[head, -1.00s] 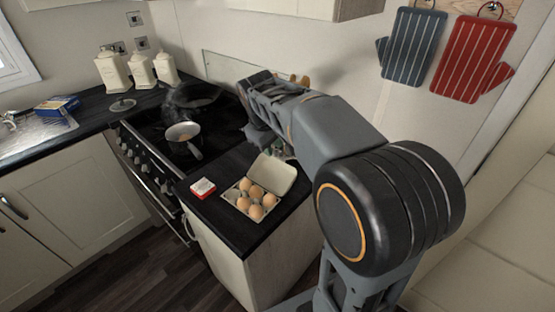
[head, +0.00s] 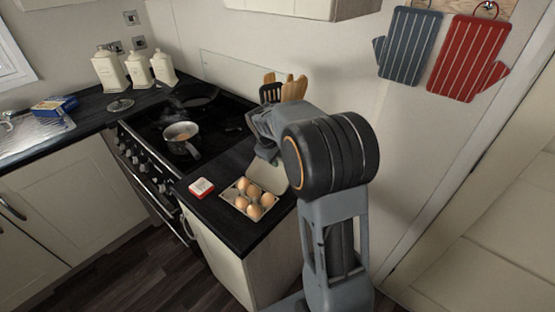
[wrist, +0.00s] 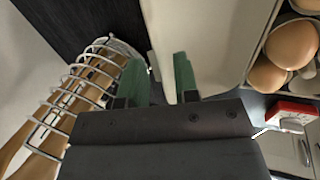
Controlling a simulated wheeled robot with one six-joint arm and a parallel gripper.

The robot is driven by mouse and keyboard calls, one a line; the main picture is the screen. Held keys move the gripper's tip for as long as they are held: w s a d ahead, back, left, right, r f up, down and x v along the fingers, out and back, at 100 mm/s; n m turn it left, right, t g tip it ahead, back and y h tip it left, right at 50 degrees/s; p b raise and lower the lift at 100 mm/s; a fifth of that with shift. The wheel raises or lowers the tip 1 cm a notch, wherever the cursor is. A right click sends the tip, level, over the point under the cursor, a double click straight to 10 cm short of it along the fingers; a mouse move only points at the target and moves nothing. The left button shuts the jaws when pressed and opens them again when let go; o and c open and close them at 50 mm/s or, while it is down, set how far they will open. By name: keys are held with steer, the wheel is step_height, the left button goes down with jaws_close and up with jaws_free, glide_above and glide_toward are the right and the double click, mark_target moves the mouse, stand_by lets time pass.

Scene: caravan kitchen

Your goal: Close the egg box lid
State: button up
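The egg box (head: 237,207) stands on the dark worktop with several brown eggs (head: 254,198) in it. Its lid (head: 268,177) is open and stands up at the back; my arm partly covers it in the head view. In the wrist view, the pale lid (wrist: 208,40) fills the top middle, with eggs (wrist: 290,45) to its right. My gripper (wrist: 158,72) is open, with its green fingers apart at the lid's left edge. The right finger overlaps the lid in the picture; contact cannot be told. In the head view my arm hides the fingertips.
A wire rack (wrist: 75,90) with wooden utensils stands close to the left of my gripper in the wrist view. A saucepan (head: 181,132) sits on the hob. The wall is close behind.

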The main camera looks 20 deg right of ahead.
steer(key=shift+w+d+f, duration=0.1)
steer(key=shift+d+f, duration=0.15)
steer(key=shift+f, duration=0.45)
steer(key=shift+c, duration=0.4)
jaws_close()
